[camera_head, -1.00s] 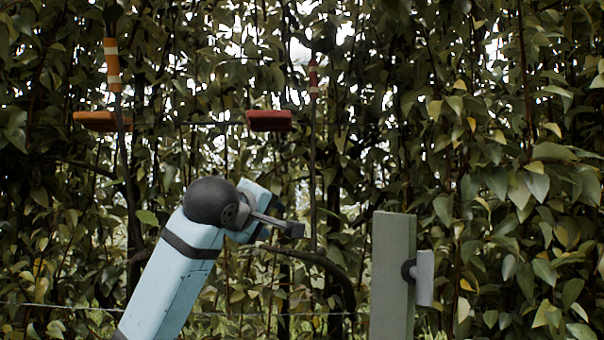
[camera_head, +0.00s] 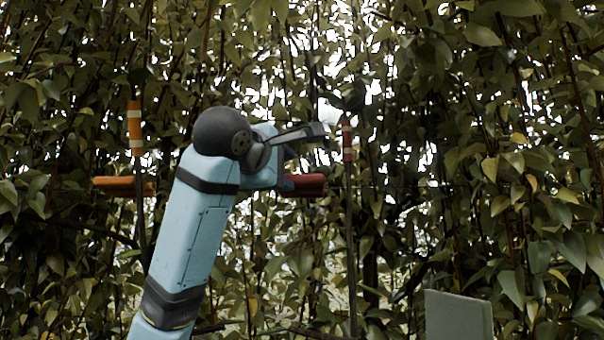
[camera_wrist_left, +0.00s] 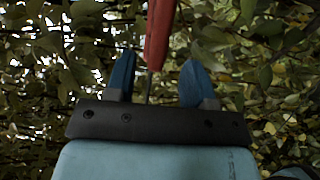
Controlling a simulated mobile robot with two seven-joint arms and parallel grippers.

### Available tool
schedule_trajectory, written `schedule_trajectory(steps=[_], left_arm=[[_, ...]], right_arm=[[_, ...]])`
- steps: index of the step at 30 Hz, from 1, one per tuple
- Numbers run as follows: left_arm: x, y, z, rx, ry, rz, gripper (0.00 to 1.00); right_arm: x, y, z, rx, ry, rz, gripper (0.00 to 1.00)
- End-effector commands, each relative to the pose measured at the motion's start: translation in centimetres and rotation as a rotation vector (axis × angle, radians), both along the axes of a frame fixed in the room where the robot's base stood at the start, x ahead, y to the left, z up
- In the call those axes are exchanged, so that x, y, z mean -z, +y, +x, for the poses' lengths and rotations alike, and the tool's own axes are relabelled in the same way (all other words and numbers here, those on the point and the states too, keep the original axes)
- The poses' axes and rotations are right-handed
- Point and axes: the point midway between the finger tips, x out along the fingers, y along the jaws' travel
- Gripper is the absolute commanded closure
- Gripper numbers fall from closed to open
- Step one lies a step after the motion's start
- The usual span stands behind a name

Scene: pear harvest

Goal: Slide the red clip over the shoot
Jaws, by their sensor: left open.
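The red clip (camera_head: 306,185) shows in the head view as a dark red bar, its left part hidden behind my left arm's end. A thin upright shoot with red bands (camera_head: 347,143) stands just right of it. My left gripper (camera_wrist_left: 157,68) is open in the wrist view, with blue fingers spread apart. A long red piece (camera_wrist_left: 160,35), seemingly the clip, shows between and beyond the fingertips, with a thin rod below it. I cannot tell whether the fingers touch it. My right gripper is not in view.
An orange bar (camera_head: 124,187) and a shoot with orange and white bands (camera_head: 135,128) stand at the left. A grey-green panel (camera_head: 458,315) is at the lower right. Dense leaves and stems fill the background closely.

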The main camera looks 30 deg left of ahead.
Motion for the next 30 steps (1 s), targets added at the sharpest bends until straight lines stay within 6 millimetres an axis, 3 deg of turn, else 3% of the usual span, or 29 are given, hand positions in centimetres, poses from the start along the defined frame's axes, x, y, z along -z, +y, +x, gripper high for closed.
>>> schedule_trajectory(steps=[6, 12, 24, 30], left_arm=[[-0.3, 0.8, 4.5, -0.002, 0.003, 0.001, 0.51], [-0.2, 1.1, 6.9, -0.001, 0.001, 0.001, 0.51], [0.0, 1.2, 7.6, 0.0, -0.001, 0.001, 0.51], [0.0, 1.2, 7.6, 0.0, -0.001, 0.001, 0.97]], right_arm=[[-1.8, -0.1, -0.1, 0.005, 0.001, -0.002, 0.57], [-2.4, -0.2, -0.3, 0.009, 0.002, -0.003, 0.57], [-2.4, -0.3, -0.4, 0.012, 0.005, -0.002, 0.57], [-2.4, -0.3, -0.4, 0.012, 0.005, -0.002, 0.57]])
